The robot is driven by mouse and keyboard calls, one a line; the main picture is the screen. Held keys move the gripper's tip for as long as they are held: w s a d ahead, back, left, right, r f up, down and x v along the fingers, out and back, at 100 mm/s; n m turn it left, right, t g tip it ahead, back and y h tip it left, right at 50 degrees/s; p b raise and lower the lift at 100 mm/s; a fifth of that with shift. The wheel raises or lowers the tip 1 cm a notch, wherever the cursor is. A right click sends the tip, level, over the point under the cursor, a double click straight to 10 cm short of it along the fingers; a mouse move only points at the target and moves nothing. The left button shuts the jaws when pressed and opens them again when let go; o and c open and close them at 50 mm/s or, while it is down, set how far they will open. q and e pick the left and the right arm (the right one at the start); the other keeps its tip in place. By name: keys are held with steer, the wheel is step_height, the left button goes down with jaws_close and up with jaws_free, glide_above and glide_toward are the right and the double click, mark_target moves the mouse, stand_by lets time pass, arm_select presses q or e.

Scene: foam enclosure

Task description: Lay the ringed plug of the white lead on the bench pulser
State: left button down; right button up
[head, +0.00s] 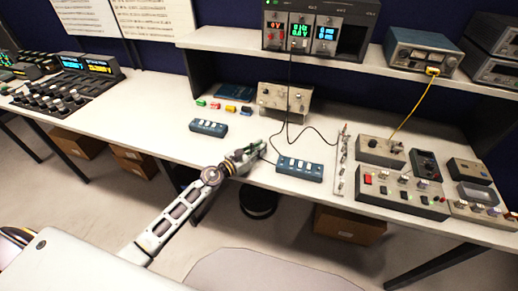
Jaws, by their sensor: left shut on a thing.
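My left gripper (258,151) reaches in from the lower left, just above the bench's front edge. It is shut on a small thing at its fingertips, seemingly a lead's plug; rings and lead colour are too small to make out. A thin dark lead (287,122) hangs from the supply on the shelf and comes down near the fingertips. A blue box with white buttons (299,169) lies just right of the gripper. A similar blue box (208,127) lies to the left. A beige knobbed box (285,101) stands behind. I cannot tell which is the pulser. My right gripper is out of view.
Several small coloured blocks (215,106) lie on the bench (160,105) behind the left blue box. A connector strip (341,162) and a grey control panel (403,190) stand to the right. A yellow lead (408,108) drops from the shelf instrument (421,52).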

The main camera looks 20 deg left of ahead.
arm_select(q)
steer(key=shift+f, duration=0.2)
steer(key=c, duration=1.5)
jaws_free()
steer(key=shift+f, duration=0.1)
